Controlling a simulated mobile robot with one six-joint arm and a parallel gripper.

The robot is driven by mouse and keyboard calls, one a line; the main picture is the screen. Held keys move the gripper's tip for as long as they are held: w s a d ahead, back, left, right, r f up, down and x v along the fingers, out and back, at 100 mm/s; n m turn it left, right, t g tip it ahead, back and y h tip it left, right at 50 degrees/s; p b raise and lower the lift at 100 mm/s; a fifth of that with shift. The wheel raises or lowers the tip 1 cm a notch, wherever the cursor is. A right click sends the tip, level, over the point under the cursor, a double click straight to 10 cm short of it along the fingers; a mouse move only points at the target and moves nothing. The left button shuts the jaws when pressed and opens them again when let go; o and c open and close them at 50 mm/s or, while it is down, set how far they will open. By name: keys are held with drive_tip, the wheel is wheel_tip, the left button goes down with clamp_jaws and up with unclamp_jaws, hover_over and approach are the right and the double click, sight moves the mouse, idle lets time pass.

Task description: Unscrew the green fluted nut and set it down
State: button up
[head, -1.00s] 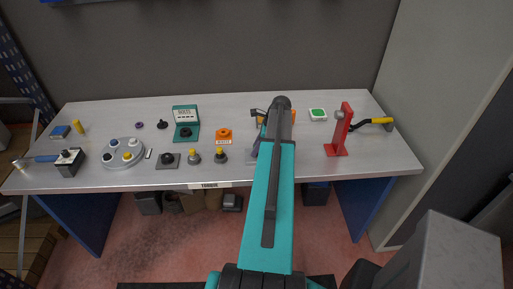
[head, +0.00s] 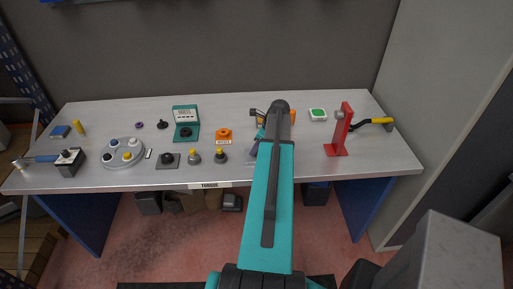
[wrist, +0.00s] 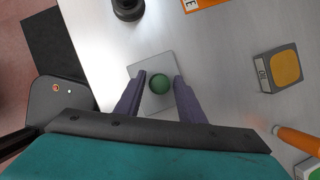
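The green nut (wrist: 160,84) shows from above in the wrist view as a small round green top, its flutes too small to make out. It sits over a square grey plate (wrist: 148,70) on the bench. My gripper (wrist: 161,77) is open, with one dark finger on each side of the nut and visible gaps between. I cannot tell how far above the plate the fingertips are. In the head view my arm hides the nut and most of the gripper; only an edge of the plate (head: 250,160) shows.
A black knob (wrist: 128,8) and an orange block (wrist: 200,3) lie beyond the plate. A grey block with a yellow top (wrist: 277,68) and an orange handle (wrist: 297,139) are to the right. A red stand (head: 338,135) rises right of my arm.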

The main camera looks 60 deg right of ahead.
idle(0.4)
drive_tip(key=shift+m+h, duration=0.4)
drive_tip(key=shift+m, duration=0.6)
drive_tip(key=c, duration=0.8)
drive_tip(key=shift+n, duration=0.3)
drive_tip(key=shift+n+y, duration=0.3)
drive_tip(key=shift+n, duration=0.3)
drive_tip(key=shift+n, duration=0.3)
